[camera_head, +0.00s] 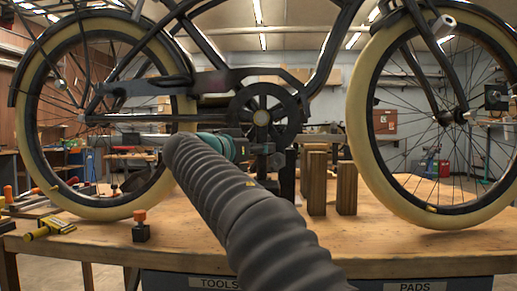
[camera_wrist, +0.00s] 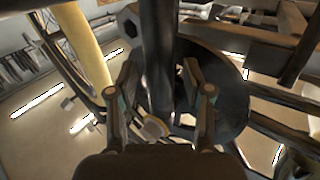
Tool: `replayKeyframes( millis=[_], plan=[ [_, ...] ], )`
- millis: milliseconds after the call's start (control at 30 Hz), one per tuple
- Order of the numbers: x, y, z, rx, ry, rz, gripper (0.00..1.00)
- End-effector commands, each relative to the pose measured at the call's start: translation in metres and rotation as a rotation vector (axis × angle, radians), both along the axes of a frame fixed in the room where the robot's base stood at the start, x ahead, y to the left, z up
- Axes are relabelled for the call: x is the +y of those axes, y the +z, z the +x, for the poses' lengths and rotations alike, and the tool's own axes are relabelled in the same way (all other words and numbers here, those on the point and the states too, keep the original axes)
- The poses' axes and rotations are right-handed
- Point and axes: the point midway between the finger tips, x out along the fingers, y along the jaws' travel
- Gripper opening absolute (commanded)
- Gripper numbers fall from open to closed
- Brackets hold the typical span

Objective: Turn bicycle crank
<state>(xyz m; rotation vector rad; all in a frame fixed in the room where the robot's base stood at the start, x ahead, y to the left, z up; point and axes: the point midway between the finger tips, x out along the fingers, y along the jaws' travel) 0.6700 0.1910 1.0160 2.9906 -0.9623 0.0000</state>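The bicycle's dark chainring (camera_head: 262,117) sits low in the middle of the frame in the head view. It shows as a dark disc (camera_wrist: 228,105) in the wrist view. A thick dark bar (camera_wrist: 158,55), probably the crank or its pedal, stands in front of the disc. My gripper (camera_wrist: 162,62) has one finger on each side of this bar. The fingers are apart, with a visible gap at the right finger; contact at the left one cannot be told. In the head view my gripper (camera_head: 268,152) is just below the chainring, partly hidden by my arm.
The bicycle's cream-tyred front wheel (camera_head: 365,150) and rear wheel (camera_head: 105,210) flank the work. Wooden blocks (camera_head: 318,185) stand right of my gripper on the wooden table (camera_head: 420,255). A yellow clamp (camera_head: 48,228) and a small orange-topped block (camera_head: 140,228) lie left.

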Motion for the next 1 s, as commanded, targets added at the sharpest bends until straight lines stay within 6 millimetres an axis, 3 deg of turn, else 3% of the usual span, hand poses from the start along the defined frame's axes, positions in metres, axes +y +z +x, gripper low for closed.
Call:
replayKeyframes(
  millis=[33,167,633,1000],
  plan=[
    [0.0,0.0,0.0,0.0,0.0,0.0,0.33],
    [0.0,0.0,0.0,0.0,0.0,0.0,0.0],
    [0.004,0.002,0.0,-0.002,0.001,0.047,0.0],
    [0.023,0.011,0.001,-0.012,0.001,0.31,0.0]
  ],
)
